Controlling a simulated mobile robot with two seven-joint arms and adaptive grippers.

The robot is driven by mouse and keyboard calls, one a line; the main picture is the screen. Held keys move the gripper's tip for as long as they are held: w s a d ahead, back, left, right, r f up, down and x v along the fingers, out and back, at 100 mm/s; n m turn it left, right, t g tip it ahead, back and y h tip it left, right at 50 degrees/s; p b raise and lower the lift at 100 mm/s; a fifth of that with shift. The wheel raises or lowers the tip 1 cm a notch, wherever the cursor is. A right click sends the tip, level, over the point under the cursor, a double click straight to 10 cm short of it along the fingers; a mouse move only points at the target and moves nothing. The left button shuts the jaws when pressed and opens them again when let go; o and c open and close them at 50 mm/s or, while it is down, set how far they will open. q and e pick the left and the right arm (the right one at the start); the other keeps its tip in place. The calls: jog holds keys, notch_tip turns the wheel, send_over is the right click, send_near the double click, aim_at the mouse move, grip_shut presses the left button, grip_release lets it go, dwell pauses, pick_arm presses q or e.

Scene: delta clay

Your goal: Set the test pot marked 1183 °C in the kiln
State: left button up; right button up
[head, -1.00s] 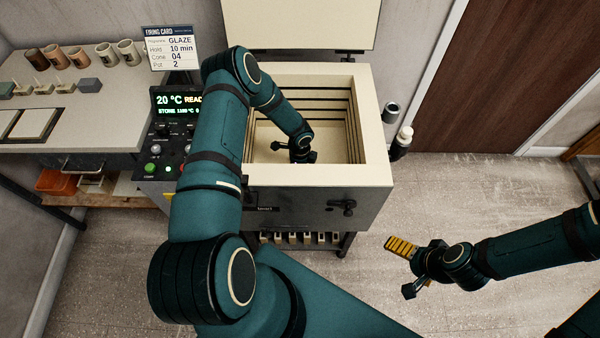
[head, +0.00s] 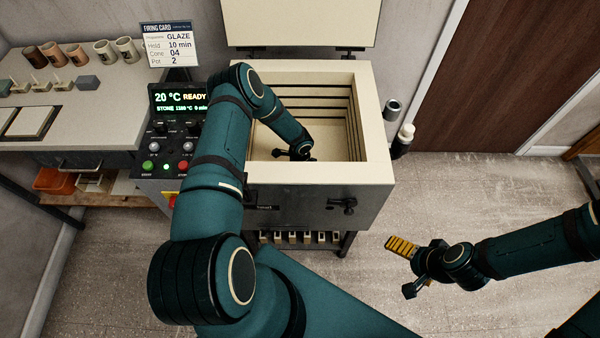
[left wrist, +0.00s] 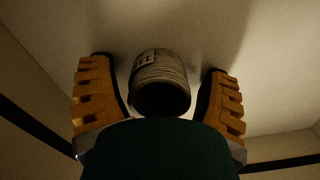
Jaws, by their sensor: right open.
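The kiln (head: 375,172) stands open in the middle of the head view, with a pale, square chamber. My left arm reaches down into it; its gripper is mostly hidden by the arm there. In the left wrist view, a small grey, ridged pot (left wrist: 162,80) with a small marked tag is on the pale floor. Its dark mouth faces the camera; the tag's writing is too small to read. My left gripper (left wrist: 160,72) has its orange fingers on either side of the pot, with gaps on both sides. My right gripper (head: 408,268) is open and empty over the floor at right.
The control panel (head: 178,135) reads 20 °C READY. A firing card (head: 170,45) stands behind it. The bench (head: 100,120) at left holds several cups (head: 78,55), cones and tiles. The kiln lid (head: 300,22) is raised. A bottle (head: 403,136) is beside the kiln's right side.

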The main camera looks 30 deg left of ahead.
pick_arm(q)
jog(key=shift+r, duration=0.1)
jog(key=shift+r+p, duration=0.2)
jog(key=shift+p, duration=0.1)
notch_tip(320, 180, up, 12)
jog(key=p, duration=0.2)
dwell(0.6)
